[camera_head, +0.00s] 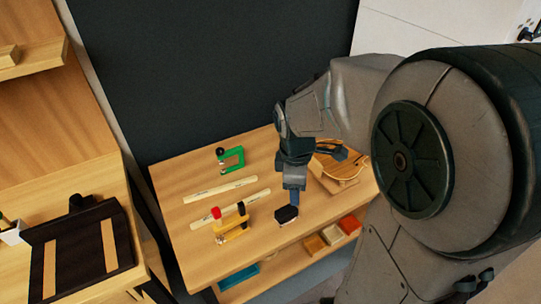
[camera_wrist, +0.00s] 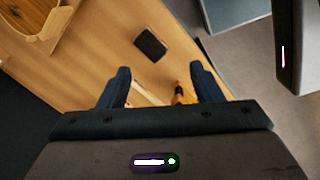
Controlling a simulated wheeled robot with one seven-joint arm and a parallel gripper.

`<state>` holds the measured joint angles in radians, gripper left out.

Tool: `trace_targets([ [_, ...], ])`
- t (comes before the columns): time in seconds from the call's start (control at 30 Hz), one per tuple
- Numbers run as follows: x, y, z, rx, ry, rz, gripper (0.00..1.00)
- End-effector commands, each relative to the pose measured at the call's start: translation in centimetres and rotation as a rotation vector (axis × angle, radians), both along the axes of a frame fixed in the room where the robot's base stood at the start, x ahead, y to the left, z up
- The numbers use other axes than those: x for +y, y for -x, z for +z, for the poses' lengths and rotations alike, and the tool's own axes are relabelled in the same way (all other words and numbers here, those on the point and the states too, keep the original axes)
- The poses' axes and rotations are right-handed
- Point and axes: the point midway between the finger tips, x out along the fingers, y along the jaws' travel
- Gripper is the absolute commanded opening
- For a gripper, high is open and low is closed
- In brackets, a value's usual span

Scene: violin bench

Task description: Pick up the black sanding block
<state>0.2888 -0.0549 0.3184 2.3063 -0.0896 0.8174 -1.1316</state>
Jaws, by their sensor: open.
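The black sanding block (camera_head: 286,214) lies on the wooden bench near its front edge. In the wrist view the sanding block (camera_wrist: 150,44) lies on the bench ahead of the fingers and apart from them. My gripper (camera_head: 292,195) points down just above and behind the block in the head view. In the wrist view my gripper (camera_wrist: 160,82) has its two dark fingers spread wide with nothing held between them. The exact height above the block is hard to tell.
A yellow clamp (camera_head: 231,233) with a red tip stands left of the block. A green clamp (camera_head: 231,158) and two pale wooden strips (camera_head: 220,191) lie farther back. A violin body (camera_head: 340,167) sits right. Small bins (camera_head: 331,234) are below the benchtop.

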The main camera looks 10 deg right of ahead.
Motion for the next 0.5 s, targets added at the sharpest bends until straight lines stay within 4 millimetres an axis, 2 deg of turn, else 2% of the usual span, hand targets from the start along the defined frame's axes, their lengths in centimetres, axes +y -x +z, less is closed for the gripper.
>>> trace_targets([
  [0.2, 0.1, -3.2, -2.1, 0.081, -0.023, 0.442, 0.59],
  [0.33, 0.3, -4.2, -3.0, 0.095, -0.041, 0.609, 0.59],
  [0.5, 0.4, -4.7, -4.1, 0.102, -0.053, 0.702, 0.59],
])
